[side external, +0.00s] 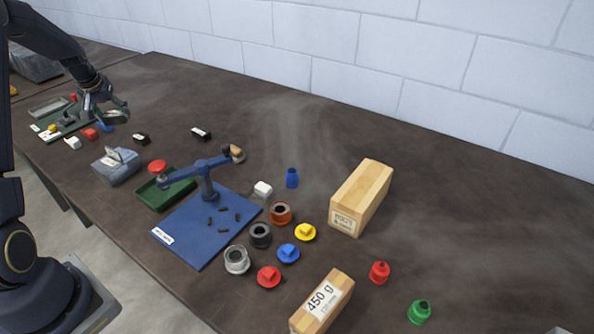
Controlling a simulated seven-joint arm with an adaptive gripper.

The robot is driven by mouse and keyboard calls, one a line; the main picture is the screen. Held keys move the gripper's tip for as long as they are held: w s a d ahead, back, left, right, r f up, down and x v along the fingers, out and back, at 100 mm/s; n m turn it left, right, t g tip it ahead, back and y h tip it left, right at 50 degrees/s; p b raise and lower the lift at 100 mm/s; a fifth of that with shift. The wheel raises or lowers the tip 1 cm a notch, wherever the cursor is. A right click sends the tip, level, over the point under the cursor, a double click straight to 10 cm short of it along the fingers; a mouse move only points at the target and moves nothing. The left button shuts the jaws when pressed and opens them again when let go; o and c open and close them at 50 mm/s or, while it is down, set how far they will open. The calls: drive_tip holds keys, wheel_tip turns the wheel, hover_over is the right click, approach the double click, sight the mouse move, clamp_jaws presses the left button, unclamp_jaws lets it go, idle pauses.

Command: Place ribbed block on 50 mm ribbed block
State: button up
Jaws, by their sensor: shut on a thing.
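My gripper (116,117) is at the far left end of the table, low over the area beside a green board (63,130). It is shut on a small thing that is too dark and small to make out. No ribs can be told on any block from this view. Small blocks lie around the gripper: a blue one (104,126), a red one (91,134), a white one (73,143) and a black one with a white label (141,139). Another black one with a white label (201,133) lies to the right. I cannot tell which is the 50 mm ribbed block.
A grey box (116,168), a green tray (152,197) and a blue mat (190,245) with a blue stand (208,177) lie nearer the middle. Two wooden blocks (363,195) (322,302) and several coloured caps are further right. The right back of the table is clear.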

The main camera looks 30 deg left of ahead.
approach(141, 134)
drive_tip(key=shift+w+a+f, duration=0.45)
drive_tip(key=shift+a+f, duration=0.1)
drive_tip(key=shift+f, duration=0.15)
drive_tip(key=shift+w+a+f, duration=0.35)
drive_tip(key=shift+w+f, duration=0.05)
drive_tip(key=shift+f, duration=1.6)
drive_tip(key=o, duration=1.5)
drive_tip(key=shift+s+f, duration=0.1)
drive_tip(key=shift+f, duration=0.1)
drive_tip(key=shift+r, duration=0.1)
